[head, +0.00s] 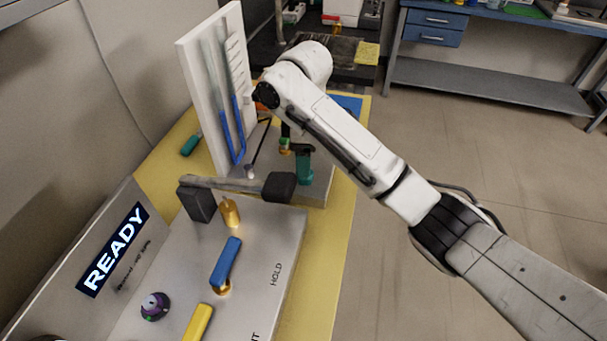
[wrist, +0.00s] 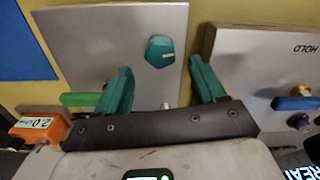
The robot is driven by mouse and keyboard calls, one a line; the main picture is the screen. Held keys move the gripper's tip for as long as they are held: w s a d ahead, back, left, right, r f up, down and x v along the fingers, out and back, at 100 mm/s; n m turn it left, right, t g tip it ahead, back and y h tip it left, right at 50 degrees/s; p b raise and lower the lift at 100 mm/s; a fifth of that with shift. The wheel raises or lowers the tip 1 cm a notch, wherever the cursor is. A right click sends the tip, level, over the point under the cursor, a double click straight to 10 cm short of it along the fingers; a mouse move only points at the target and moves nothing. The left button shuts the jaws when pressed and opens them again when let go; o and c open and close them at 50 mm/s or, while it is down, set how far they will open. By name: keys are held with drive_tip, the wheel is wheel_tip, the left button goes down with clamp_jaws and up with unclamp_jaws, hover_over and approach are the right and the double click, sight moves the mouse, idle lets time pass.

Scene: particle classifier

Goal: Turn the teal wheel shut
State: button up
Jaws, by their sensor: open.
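The teal wheel (wrist: 159,51) shows in the wrist view as a small faceted knob with a pale mark, on a grey metal plate (wrist: 100,40). My gripper (wrist: 162,82) has two teal fingers spread apart with nothing between them. In the wrist picture the wheel appears above the gap between the fingertips, and no contact shows. In the head view a teal shape (head: 305,165) stands below my arm; I cannot tell whether it is wheel or finger. My arm hides most of the gripper there.
A white gauge board (head: 205,90) with blue tubes stands left of my arm. A steel panel (head: 255,225) nearer carries a blue handle (head: 227,262), a yellow handle (head: 197,323) and a black-ended bar (head: 240,184). A green lever (wrist: 80,99) lies beside my left finger.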

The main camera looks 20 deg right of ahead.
drive_tip(key=shift+f, duration=2.75)
drive_tip(key=shift+c, duration=0.2)
drive_tip(key=c, duration=1)
drive_tip(key=shift+s, duration=0.1)
